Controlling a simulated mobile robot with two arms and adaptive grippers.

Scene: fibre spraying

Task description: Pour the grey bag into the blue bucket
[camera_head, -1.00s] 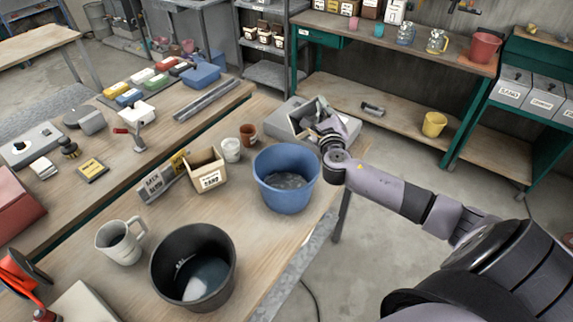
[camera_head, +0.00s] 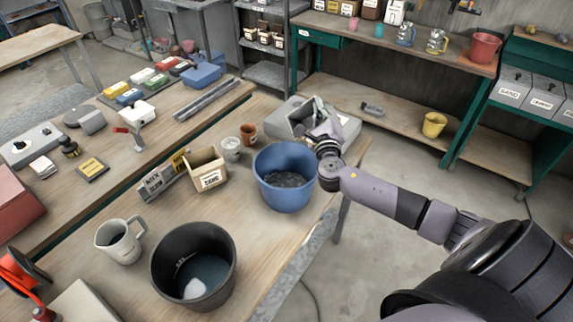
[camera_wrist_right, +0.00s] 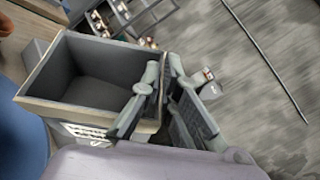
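The blue bucket (camera_head: 268,190) stands upright near the table's right edge with dark grey material inside. A grey bag-like pack (camera_head: 158,182) with dark print and a yellow patch lies left of it. My right gripper (camera_head: 318,118) is behind the bucket, at a grey open box (camera_head: 283,122); the arm partly hides it. In the right wrist view its fingertips (camera_wrist_right: 170,62) are close together by the corner of an open box (camera_wrist_right: 50,78) with a grey inside. I cannot tell whether they grip its rim. The bucket edge (camera_wrist_right: 22,140) shows at left. My left gripper is out of view.
A black bucket (camera_head: 160,262), a grey jug (camera_head: 118,242), a labelled carton (camera_head: 206,172), a white cup (camera_head: 231,149) and a brown cup (camera_head: 249,133) stand on the table.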

